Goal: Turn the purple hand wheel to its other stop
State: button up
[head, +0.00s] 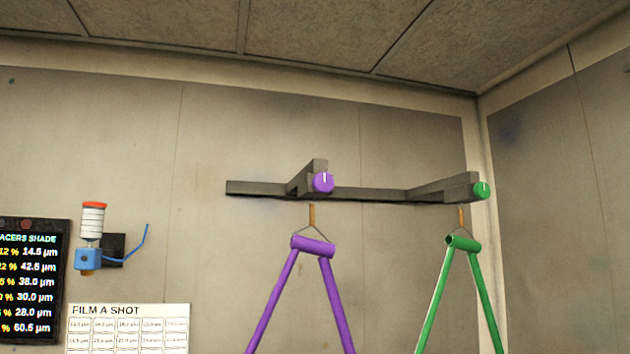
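A small purple round disc (323,182) with a short white mark at its top sits on the front end of a dark wall arm. I cannot tell whether this disc is the hand wheel; no other wheel shape shows. A purple frame (335,300) hangs below that arm from an orange-brown hanger (312,215), its lower part cut off by the picture edge. My gripper is not in view.
A green disc (482,190) ends a second arm, with a green frame (434,300) hanging below. A dark rail (370,194) joins both arms. At left are a blue device (88,260), a black display (30,285) and a white chart (128,330).

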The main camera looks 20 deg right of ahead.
aim_at(323, 182)
jog(key=k, duration=0.7)
jog(key=z, duration=0.65)
jog(key=i, duration=1.7)
jog(key=u, duration=0.75)
